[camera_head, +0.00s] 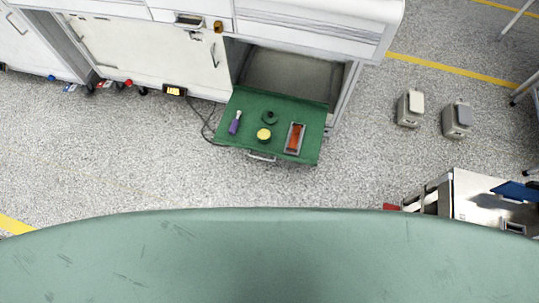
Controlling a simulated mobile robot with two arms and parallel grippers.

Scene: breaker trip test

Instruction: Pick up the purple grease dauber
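On the green tray are a dark green round item (269,117), a yellow-topped round tin (263,135) and an orange-red item in a grey frame (294,138). White cabinets (130,50) stand behind. Two grey boxes (410,108) (457,119) stand right.

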